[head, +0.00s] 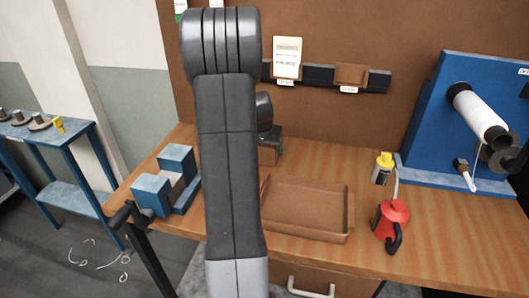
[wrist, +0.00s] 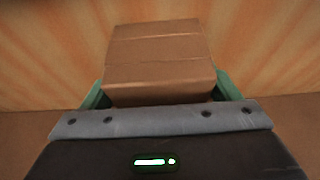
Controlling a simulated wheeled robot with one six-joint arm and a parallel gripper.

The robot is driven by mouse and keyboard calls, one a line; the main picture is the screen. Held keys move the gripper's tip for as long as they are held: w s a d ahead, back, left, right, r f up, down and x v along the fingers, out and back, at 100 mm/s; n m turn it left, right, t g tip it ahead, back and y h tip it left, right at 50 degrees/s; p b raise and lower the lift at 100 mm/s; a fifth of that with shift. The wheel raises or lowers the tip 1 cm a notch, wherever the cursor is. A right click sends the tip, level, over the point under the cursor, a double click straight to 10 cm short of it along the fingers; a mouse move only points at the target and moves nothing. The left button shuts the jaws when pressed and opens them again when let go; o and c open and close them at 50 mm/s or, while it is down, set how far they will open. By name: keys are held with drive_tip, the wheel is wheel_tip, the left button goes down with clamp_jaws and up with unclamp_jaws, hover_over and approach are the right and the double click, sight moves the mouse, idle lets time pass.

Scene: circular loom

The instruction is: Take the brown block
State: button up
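The brown block (wrist: 160,48) fills the middle of the wrist view, between the green fingers of my gripper (wrist: 160,88). The fingers show at its left and right sides, with no clear gap seen. In the head view the brown block (head: 268,153) is at the back of the wooden table, just under my gripper (head: 268,138) and partly hidden by my arm. I cannot tell whether the fingers press on the block or only stand around it, nor whether it rests on the table.
An empty brown tray (head: 305,208) lies right of my arm. A red can (head: 391,222) and a yellow-capped bottle (head: 382,170) stand further right, near a blue machine (head: 432,120). A blue holder (head: 176,160) is at the left. A rail (head: 312,77) runs along the back panel.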

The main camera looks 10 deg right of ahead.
drive_tip(key=c, duration=0.8)
wheel_tip(320, 180, up, 10)
drive_tip(key=shift+r, duration=0.1)
